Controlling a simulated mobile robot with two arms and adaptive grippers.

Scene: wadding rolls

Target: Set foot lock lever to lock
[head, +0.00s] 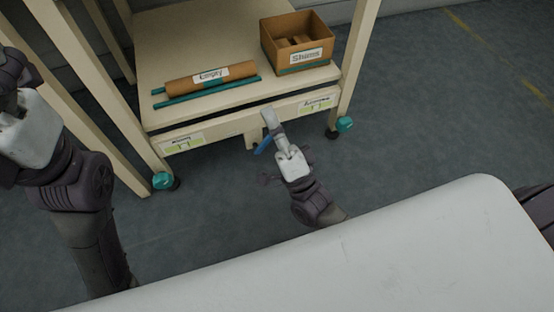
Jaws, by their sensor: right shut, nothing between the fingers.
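A blue lever (263,145) sticks out below the front beam of the beige rack, next to a small beige bracket (251,140). I take it as the foot lock lever; its exact setting cannot be told. My right gripper (268,115) is shut and empty. Its fingertips are at the lower front beam, just above and beside the blue lever; whether they touch it cannot be told. The gripper hides part of the beam and perhaps part of the lever. My left arm is at the left edge, with its gripper out of sight.
The rack's lower shelf (215,52) holds a brown roll (185,84) labelled "Empty", teal bars and a box (268,48) labelled "Shims". Teal-covered wheels (162,180) and (344,124) stand at its front legs. Floor to the right is clear.

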